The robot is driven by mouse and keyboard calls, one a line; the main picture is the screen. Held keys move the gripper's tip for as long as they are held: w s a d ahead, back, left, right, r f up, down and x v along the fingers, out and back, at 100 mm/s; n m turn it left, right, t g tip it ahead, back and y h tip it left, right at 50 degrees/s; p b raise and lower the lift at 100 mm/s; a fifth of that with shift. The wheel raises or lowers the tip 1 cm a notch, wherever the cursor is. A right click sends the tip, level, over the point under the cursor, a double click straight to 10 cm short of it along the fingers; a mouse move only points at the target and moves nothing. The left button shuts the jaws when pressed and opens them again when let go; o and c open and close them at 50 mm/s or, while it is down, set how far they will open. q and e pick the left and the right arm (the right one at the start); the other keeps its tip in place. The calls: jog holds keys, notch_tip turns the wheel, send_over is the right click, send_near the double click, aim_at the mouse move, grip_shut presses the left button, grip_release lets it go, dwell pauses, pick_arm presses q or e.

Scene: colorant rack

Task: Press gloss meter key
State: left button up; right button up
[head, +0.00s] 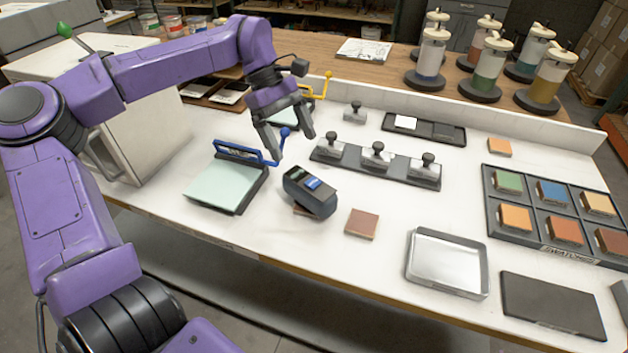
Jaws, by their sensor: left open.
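The gloss meter (311,192) is a dark, rounded box with a small blue screen on top. It stands near the front middle of the white bench and seems to rest on a reddish-brown tile, mostly hidden under it. I cannot make out its key clearly. My left gripper (293,147) is open, its fingers pointing down. In the picture it is above and slightly left of the meter, apart from it and beside the blue handle of a flat device. My right gripper is not in view.
A pale-topped device (222,187) with a blue handle stands left of the meter. A brown tile (362,223) lies to its right. Behind is a black rack (395,168) with several knobbed blocks. A metal tray (447,262), a dark pad (552,304) and a swatch tray (490,222) fill the right.

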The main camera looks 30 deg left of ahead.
pick_arm(q)
grip_shut()
dwell(1.6)
